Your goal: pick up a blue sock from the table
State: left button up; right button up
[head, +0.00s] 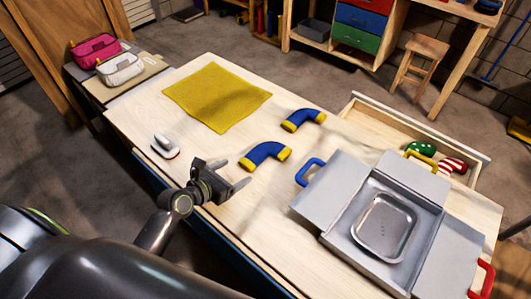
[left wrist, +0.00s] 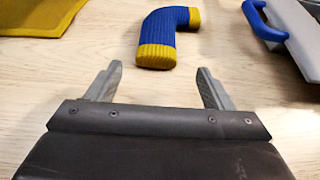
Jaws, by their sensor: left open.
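Two blue socks with yellow ends lie on the wooden table (head: 215,158). The nearer blue sock (head: 263,153) lies just ahead of my left gripper (head: 242,174). The farther blue sock (head: 303,119) lies beyond it, up and to the right. In the left wrist view one blue sock (left wrist: 168,32) lies ahead of the jaws, its yellow end toward me. My left gripper (left wrist: 160,82) also shows there, with its fingers wide open and nothing between them. A gap separates the fingertips from the sock. My right gripper is not in view.
A yellow cloth (head: 217,97) lies flat at the table's far left. A small white-and-grey object (head: 165,147) sits near the left edge. A grey open box (head: 343,212) with a metal tray (head: 384,226) stands at the right. Behind it, an open drawer (head: 370,121) holds colourful items.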

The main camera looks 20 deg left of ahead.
aim_at(244, 166)
pick_arm(q)
jog(key=shift+a+x, duration=0.2)
jog(key=shift+x, duration=2.5)
jog(key=shift+c, duration=0.4)
jog(key=c, duration=1)
